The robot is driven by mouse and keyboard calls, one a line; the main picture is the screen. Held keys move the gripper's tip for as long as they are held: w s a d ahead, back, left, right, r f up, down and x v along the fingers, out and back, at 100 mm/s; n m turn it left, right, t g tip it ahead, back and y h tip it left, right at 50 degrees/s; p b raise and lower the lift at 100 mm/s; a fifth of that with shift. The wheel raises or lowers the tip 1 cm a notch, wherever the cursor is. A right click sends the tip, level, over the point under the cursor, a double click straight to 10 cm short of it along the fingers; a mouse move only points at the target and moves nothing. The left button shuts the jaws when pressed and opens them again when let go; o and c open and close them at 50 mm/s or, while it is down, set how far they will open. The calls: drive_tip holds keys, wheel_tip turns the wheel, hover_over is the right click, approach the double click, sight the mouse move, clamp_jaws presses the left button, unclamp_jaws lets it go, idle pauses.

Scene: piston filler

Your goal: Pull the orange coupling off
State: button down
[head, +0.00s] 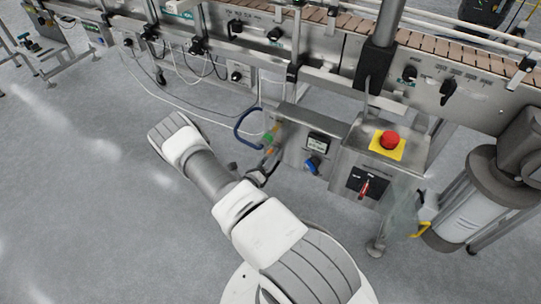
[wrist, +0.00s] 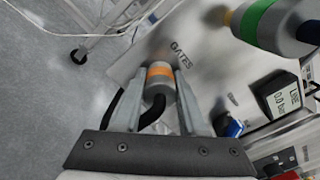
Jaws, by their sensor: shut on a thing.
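The orange coupling (wrist: 159,72) is a grey cylinder with an orange band, in the middle of the wrist view, against a steel panel (wrist: 190,62) lettered "GATES". My gripper (wrist: 160,80) has one finger on each side of it and is shut on it. A black hose (wrist: 128,102) curves beside the coupling, partly hidden by my gripper. Whether the coupling is still seated on the panel cannot be told. In the head view my gripper (head: 262,174) is small and partly hidden at the left end of the filler's panel.
A larger green-banded coupling (wrist: 262,22) is close at upper right. A blue knob (wrist: 234,128) and a display (wrist: 283,98) reading 0.0 bar are to the right. In the head view a red emergency button (head: 390,140) tops the control box. Open floor lies left.

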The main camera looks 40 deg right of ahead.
drive_tip(key=shift+p+v, duration=0.3)
drive_tip(key=shift+v, duration=1.45)
drive_tip(key=shift+c, duration=2.3)
unclamp_jaws()
drive_tip(key=shift+a, duration=0.1)
drive_tip(key=p+v, duration=0.3)
drive_tip(key=v, duration=1.4)
drive_tip(key=shift+s, duration=0.1)
